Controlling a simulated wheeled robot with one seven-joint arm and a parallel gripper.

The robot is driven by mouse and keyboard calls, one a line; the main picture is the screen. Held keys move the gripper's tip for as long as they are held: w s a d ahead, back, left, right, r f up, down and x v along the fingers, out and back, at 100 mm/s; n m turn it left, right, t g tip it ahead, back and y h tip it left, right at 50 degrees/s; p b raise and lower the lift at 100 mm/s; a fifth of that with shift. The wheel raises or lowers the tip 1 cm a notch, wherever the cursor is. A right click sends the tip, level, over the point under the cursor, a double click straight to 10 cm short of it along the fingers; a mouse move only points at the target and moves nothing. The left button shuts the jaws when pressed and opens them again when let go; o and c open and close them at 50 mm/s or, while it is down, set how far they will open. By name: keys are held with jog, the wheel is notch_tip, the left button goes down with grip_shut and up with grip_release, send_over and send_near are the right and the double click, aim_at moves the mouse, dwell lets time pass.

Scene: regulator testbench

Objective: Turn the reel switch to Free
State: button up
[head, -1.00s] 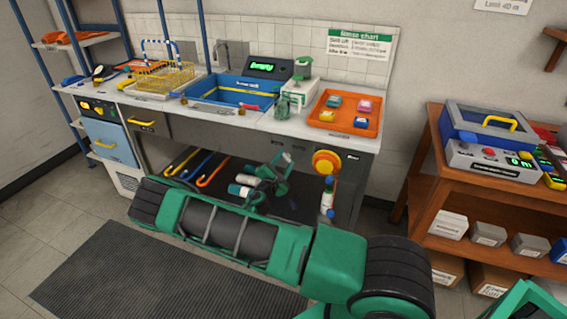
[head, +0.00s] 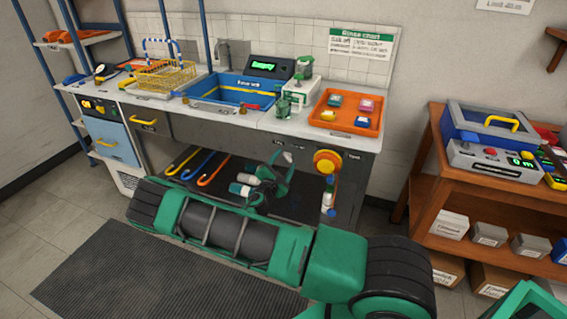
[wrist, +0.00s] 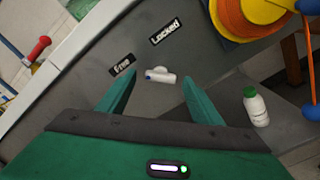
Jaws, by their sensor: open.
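The reel switch (wrist: 162,75) is a small white lever with a blue mark at its left end, on the grey bench front. The "Free" label (wrist: 122,65) lies to its upper left and the "Locked!" label (wrist: 169,34) above it. My gripper (wrist: 160,84) is open, its two green fingers on either side of the lever in the wrist view. I cannot tell whether they touch it. In the head view my gripper (head: 284,160) is in front of the bench, left of the yellow-orange reel (head: 327,162), and the switch is not clear there.
The reel, with blue knobs, also shows at the upper right of the wrist view (wrist: 244,14). A white bottle with a green cap (wrist: 256,107) stands right of my gripper. Hooked canes (head: 208,168) are under the bench at left. The orange tray (head: 346,128) sits on top.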

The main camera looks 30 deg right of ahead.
jog(key=v, duration=1)
jog(key=shift+w+d, duration=0.1)
jog(key=s+d+r+m+g+y, duration=0.2)
jog(key=s+d+r+m+g, duration=0.3)
jog(key=s+m, duration=0.35)
jog(key=s+d+r+m+g+y, duration=0.2)
jog(key=s+d+r+m+g, duration=0.25)
jog(key=s+m+g, duration=0.35)
jog(key=s+a+r+m+t+y, duration=0.1)
jog(key=s+a+r+m+y, duration=0.2)
jog(key=s+r, duration=0.4)
jog(key=s+a+r+m+t+y, duration=0.1)
jog(key=s+a+r+m+y, duration=0.2)
jog(key=s, duration=1.3)
notch_tip(320, 180, up, 6)
jog(key=a+y, duration=0.2)
jog(key=y, duration=0.2)
jog(key=shift+s+a+f+m, duration=0.2)
jog(key=shift+s+a+m, duration=0.15)
jog(key=shift+s+a, duration=0.05)
